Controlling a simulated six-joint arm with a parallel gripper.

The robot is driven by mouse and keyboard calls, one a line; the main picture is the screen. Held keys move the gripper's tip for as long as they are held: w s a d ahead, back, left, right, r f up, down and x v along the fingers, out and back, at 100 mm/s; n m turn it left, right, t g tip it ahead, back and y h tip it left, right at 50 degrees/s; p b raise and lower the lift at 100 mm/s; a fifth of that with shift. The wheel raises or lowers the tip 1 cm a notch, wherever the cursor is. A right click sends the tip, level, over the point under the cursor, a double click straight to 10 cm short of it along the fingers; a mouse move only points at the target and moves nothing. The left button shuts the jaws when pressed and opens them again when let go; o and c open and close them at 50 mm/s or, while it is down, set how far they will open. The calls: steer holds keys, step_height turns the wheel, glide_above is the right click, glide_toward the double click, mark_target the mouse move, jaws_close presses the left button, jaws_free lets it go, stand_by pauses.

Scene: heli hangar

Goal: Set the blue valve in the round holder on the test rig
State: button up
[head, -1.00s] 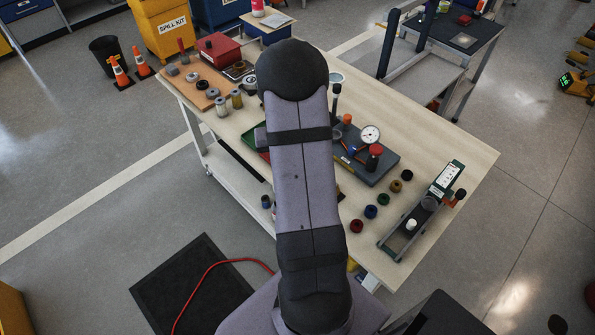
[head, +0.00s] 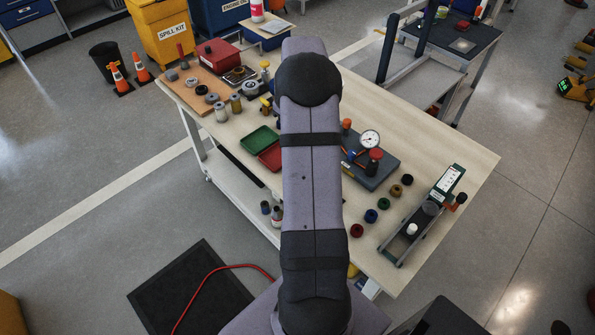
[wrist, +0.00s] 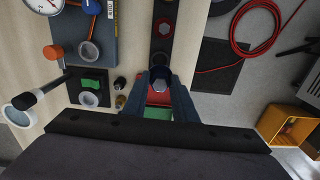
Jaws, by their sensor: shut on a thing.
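My gripper (wrist: 160,94) points down in the wrist view, its fingers shut on a small bluish-grey piece with a pale hexagonal end, taken as the blue valve (wrist: 160,84). Most of its body is hidden between the fingers. It is over or near the red tray (wrist: 158,98) and the green tray. The test rig (head: 372,172) is a dark grey box with a dial gauge, an orange knob and a red knob; it also shows at upper left in the wrist view (wrist: 68,30). A pale ring (wrist: 88,53) on the rig may be the round holder. The arm hides my gripper in the head view.
A black plate (wrist: 104,76) with a green piece and a magnifier (wrist: 20,101) lie left of my gripper in the wrist view. A dark strip with round pieces (wrist: 163,28) lies above it. Coloured rings (head: 370,215) and a long fixture (head: 415,225) occupy the table's right.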

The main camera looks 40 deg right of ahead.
steer(key=shift+f+p, duration=1.2)
steer(key=shift+f, duration=3.8)
steer(key=shift+f, duration=0.15)
steer(key=o, duration=1)
step_height(320, 180, up, 12)
steer(key=b, duration=0.3)
steer(key=shift+a, duration=0.15)
